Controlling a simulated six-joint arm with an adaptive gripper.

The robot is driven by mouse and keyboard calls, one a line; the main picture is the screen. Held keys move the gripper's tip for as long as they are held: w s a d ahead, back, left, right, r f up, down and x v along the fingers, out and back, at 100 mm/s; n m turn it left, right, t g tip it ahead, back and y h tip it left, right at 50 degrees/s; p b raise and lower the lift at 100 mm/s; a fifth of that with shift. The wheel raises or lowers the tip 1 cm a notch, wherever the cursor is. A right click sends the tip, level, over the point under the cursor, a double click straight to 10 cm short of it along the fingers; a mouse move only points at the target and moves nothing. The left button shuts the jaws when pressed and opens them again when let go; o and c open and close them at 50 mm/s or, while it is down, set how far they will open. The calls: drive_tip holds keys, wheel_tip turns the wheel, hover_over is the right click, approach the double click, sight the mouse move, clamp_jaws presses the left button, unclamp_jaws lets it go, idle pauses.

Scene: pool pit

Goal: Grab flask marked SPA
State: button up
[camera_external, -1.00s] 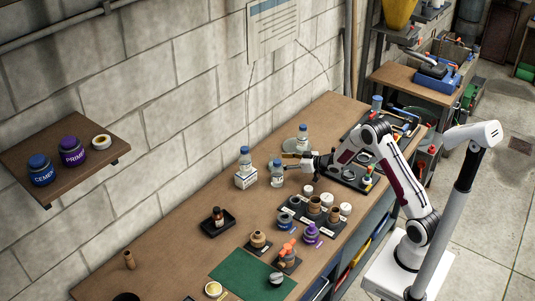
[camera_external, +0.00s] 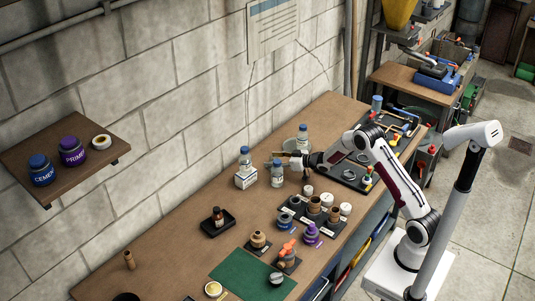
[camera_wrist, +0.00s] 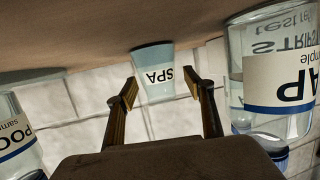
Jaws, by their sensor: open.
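The SPA flask (camera_wrist: 155,72) stands on the bench in the wrist view, which is upside down. It is clear, holds pale bluish liquid and has a white label reading SPA. My gripper (camera_wrist: 164,90) is open, its two fingers on either side of the flask in the picture. The flask appears a little beyond the fingertips, and no contact shows. In the external view my gripper (camera_external: 285,157) reaches low over the bench toward the wall, among the bottles. I cannot clearly make out the SPA flask there.
A TAP bottle (camera_wrist: 270,95) stands close on the right in the wrist view, and a POOL bottle (camera_wrist: 18,140) on the left. In the external view, blue-capped bottles (camera_external: 277,175) (camera_external: 302,136) flank my gripper. Another stands on a white box (camera_external: 246,180).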

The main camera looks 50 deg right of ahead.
idle(0.3)
drive_tip(key=c, duration=1.2)
drive_tip(key=shift+c, duration=0.2)
drive_tip(key=shift+r, duration=0.1)
wheel_tip(320, 180, up, 10)
